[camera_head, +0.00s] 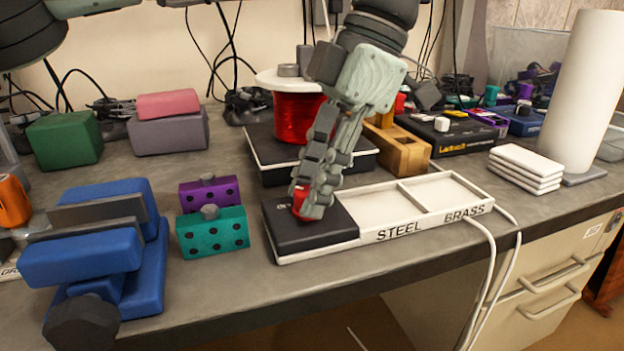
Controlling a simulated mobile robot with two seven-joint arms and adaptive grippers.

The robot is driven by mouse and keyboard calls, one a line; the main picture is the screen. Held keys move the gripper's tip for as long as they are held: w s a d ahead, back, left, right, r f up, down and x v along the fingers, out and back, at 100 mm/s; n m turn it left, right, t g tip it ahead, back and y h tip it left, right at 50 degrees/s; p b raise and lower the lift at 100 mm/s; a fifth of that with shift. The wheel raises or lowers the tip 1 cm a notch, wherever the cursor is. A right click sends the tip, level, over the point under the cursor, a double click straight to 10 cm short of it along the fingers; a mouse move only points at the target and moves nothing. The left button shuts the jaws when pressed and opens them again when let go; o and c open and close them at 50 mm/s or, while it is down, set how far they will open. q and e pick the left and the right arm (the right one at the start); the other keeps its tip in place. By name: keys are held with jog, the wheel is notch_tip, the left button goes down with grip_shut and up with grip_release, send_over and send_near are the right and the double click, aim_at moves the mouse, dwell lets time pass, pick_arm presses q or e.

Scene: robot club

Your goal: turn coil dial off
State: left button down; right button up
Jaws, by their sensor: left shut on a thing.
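The red dial (297,200) sits on the black top panel (322,229) at the left end of a white sorting unit. My left gripper (308,206) points down at the panel and is shut on the red dial, its fingers covering most of it. The dial's pointer and any marks beside it are hidden or too small to read. Behind it stands a red wire coil (298,120) with a white top disc, on a black base (262,158); my gripper partly covers the coil. My right gripper is not in view.
The white unit has two empty compartments labelled STEEL (370,208) and BRASS (447,189), with white cables at its right end. A blue vise (85,258), purple and teal blocks (212,232), a wooden block (405,150) and white tiles (525,167) stand around it.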

pick_arm(q)
jog(key=c, duration=1.2)
grip_release()
jog(key=v, duration=1.2)
